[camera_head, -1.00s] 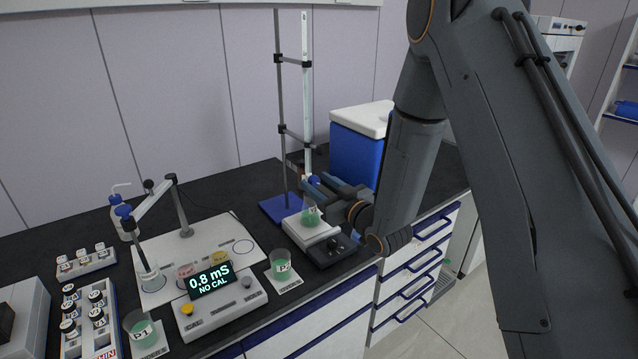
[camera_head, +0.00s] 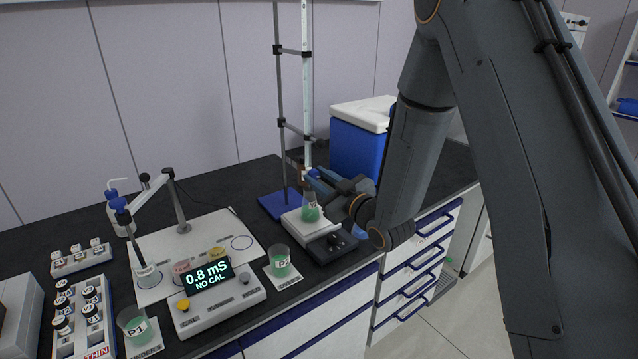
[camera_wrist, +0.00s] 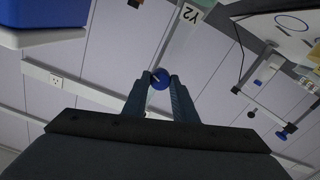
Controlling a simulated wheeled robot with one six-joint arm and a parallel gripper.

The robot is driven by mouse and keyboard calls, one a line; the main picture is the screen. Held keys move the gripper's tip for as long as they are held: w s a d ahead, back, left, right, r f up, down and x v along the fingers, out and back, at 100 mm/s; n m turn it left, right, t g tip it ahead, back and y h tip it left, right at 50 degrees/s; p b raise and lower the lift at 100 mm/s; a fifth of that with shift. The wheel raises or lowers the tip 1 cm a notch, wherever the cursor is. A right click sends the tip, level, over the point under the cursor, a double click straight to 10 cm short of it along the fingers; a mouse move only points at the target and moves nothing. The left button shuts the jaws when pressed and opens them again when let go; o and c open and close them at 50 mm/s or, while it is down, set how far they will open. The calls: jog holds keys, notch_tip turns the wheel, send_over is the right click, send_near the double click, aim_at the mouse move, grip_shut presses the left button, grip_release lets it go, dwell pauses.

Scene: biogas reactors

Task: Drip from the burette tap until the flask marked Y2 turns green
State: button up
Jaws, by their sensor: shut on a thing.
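The burette (camera_head: 306,100) is a tall clear tube held upright on a stand (camera_head: 282,150) with a blue base. Its blue tap (camera_wrist: 160,79) sits between the fingertips of my gripper (camera_wrist: 160,77) in the wrist view. My gripper (camera_head: 316,180) is shut on the tap, reaching in from the right in the head view. A conical flask (camera_head: 311,210) with green liquid stands below the burette on a white-topped stirrer (camera_head: 305,228). A Y2 label (camera_wrist: 190,14) shows in the wrist view; I cannot read a label on the flask in the head view.
A blue cooler box (camera_head: 358,145) with a white lid stands behind my gripper. To the left are a meter (camera_head: 210,282) reading 0.8 mS NO CAL, a green beaker P2 (camera_head: 281,262), a green beaker P1 (camera_head: 135,328) and a bottle rack (camera_head: 85,325).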

jog(key=shift+n+b, duration=1.85)
jog(key=shift+n, duration=0.25)
jog(key=o, duration=1)
jog(key=shift+o, duration=0.2)
jog(key=b+v, duration=0.2)
jog(key=v, duration=0.6)
jog(key=shift+w, duration=0.1)
